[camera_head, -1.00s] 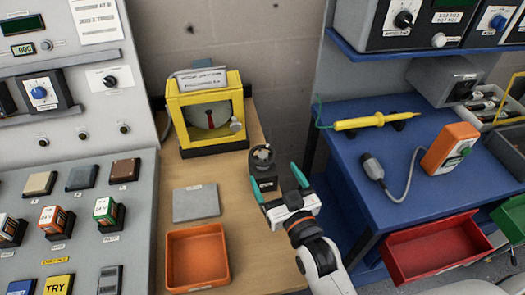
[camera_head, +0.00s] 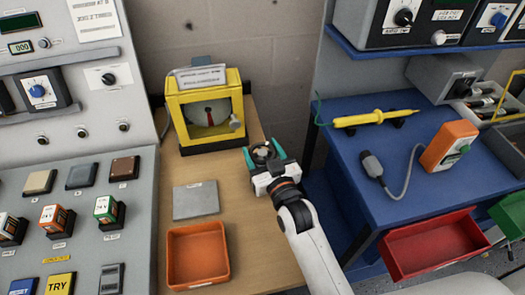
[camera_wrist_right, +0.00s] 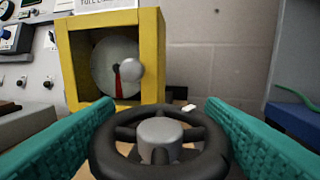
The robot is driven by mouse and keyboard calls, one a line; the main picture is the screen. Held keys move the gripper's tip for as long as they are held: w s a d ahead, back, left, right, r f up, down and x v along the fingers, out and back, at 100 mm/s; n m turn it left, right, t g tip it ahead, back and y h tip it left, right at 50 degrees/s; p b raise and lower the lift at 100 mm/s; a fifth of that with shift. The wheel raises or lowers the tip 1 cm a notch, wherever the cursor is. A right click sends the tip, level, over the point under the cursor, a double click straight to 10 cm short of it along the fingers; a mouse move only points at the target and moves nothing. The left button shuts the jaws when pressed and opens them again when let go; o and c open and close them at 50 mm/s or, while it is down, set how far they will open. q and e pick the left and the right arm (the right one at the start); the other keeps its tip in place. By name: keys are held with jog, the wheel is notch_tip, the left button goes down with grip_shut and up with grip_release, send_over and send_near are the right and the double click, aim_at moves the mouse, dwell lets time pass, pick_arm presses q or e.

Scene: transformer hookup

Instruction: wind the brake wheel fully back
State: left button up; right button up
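The brake wheel, a dark handwheel (camera_wrist_right: 158,140) with spokes and a grey hub, stands on the wooden bench. It also shows in the head view (camera_head: 262,153), partly hidden by my right gripper. My right gripper (camera_head: 264,158) has teal fingers spread on either side of the wheel rim. The right wrist view shows both fingers flanking the wheel; I cannot tell whether they touch it. Behind it is a yellow-framed box (camera_head: 206,112) with a pale disc (camera_wrist_right: 115,67), a red pointer (camera_wrist_right: 117,82) and a grey knob (camera_wrist_right: 131,70). My left gripper is not in view.
A grey plate (camera_head: 195,201) and an orange tray (camera_head: 198,255) lie on the bench in front. A switch panel (camera_head: 85,180) stands at left. The blue bench (camera_head: 355,165) at right holds a yellow probe (camera_head: 375,118) and an orange meter (camera_head: 449,146).

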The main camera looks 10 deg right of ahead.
jog(key=c, duration=0.4)
jog(key=shift+y, duration=0.3)
jog(key=shift+d+n+y+p, duration=0.1)
jog(key=shift+n+y+p, duration=0.5)
jog(key=shift+n, duration=0.1)
jog(key=n+g+y, duration=0.1)
jog(key=y, duration=0.1)
jog(key=shift+n+y, duration=0.3)
jog(key=shift+n, duration=0.1)
jog(key=shift+f+n+g+y, duration=0.1)
jog(key=shift+n+g+y, duration=0.8)
jog(key=shift+y, duration=0.3)
jog(key=shift+n+g+y+b, duration=0.65)
jog(key=shift+n+g+y, duration=0.05)
jog(key=shift+y, duration=0.2)
